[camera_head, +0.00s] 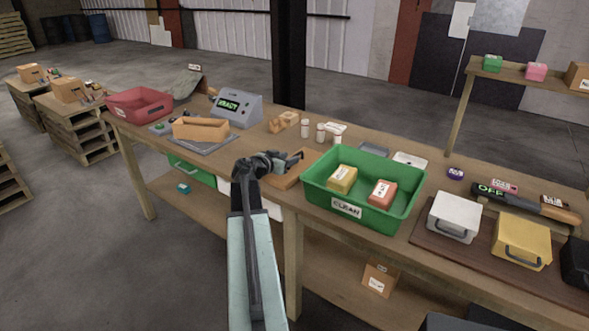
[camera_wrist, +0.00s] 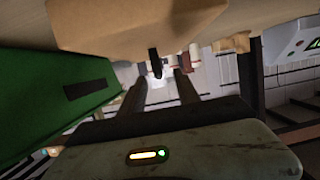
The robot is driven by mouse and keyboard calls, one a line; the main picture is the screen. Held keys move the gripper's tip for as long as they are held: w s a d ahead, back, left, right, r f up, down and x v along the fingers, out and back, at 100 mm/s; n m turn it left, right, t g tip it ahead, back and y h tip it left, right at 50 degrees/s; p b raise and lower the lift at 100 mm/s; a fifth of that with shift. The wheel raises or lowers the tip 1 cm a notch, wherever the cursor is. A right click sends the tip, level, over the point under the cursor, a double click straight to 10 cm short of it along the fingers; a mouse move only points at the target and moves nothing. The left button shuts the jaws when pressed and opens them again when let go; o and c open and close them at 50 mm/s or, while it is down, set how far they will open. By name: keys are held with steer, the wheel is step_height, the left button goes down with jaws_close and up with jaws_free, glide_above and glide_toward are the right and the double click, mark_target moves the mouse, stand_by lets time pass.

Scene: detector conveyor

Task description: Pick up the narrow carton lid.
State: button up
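A flat tan cardboard piece, which looks like the narrow carton lid (camera_head: 286,182), lies on the table left of the green bin. My gripper hides part of it. My gripper (camera_head: 296,158) is over its far part in the head view. In the wrist view, which appears upside down, a large tan cardboard surface (camera_wrist: 125,28) fills the top, close to the gripper. A dark strip (camera_wrist: 153,62) shows against it. The two fingers (camera_wrist: 158,84) are apart with nothing held between them. Whether they touch the cardboard cannot be told.
The green bin (camera_head: 337,208) marked CLEAN, holding a yellow and a red box, stands close right of my gripper. An open tan carton (camera_head: 200,129) rests on a grey plate at left, near a READY device (camera_head: 237,110). White bottles (camera_head: 320,133) stand behind.

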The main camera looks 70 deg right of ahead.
steer(key=b+x, duration=0.1)
steer(key=x, duration=0.4)
steer(key=shift+f+b, duration=0.25)
steer(key=shift+b, duration=0.15)
steer(key=shift+r, duration=0.1)
jaws_close()
step_height(320, 180, up, 10)
steer(key=p, duration=1)
steer(key=shift+r, duration=0.15)
